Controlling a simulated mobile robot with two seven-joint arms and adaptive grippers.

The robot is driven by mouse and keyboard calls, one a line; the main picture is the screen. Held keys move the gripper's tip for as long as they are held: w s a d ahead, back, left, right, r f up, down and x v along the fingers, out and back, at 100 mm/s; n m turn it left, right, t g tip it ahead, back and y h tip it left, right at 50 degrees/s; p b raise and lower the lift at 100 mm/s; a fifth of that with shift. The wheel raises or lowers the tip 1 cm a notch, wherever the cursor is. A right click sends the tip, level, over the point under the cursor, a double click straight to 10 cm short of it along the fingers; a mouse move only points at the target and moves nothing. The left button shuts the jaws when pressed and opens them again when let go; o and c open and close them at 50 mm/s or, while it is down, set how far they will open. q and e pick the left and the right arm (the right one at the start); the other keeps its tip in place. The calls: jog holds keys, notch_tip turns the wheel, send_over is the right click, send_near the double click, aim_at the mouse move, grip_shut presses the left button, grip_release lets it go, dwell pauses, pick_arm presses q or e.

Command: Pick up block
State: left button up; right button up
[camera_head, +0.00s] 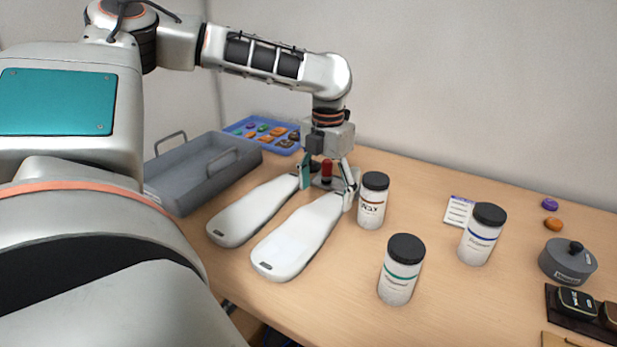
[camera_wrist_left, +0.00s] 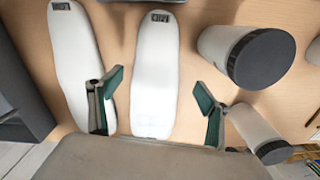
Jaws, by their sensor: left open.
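Two long white sole-shaped pieces lie side by side on the wooden table, a left one (camera_head: 252,210) and a right one (camera_head: 300,238). They are the likeliest blocks; no label names them so. Both also show in the wrist view, left (camera_wrist_left: 76,55) and right (camera_wrist_left: 155,70). My left gripper (camera_head: 328,190) is open and points down at their far ends in the head view. In the wrist view its green-padded fingers (camera_wrist_left: 160,103) are apart, on either side of the right white piece's lower end. My right gripper is out of view.
A grey tray (camera_head: 185,198) with handles stands left. A blue tray (camera_head: 284,148) with small coloured pieces is behind it. A white black-lidded jar (camera_head: 371,210) is close beside the gripper; two more jars (camera_head: 400,285) (camera_head: 480,240) and a grey lidded pot (camera_head: 567,265) stand right.

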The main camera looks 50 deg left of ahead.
aim_at(326, 208)
pick_arm(q)
jog(key=f, duration=0.1)
jog(key=w+f, duration=0.1)
jog(key=f, duration=0.1)
jog(key=a+f+b, duration=0.1)
jog(key=f, duration=0.1)
jog(key=shift+w+f, duration=0.1)
jog(key=shift+w, duration=0.05)
jog(key=shift+d, duration=0.1)
jog(key=c, duration=1.6)
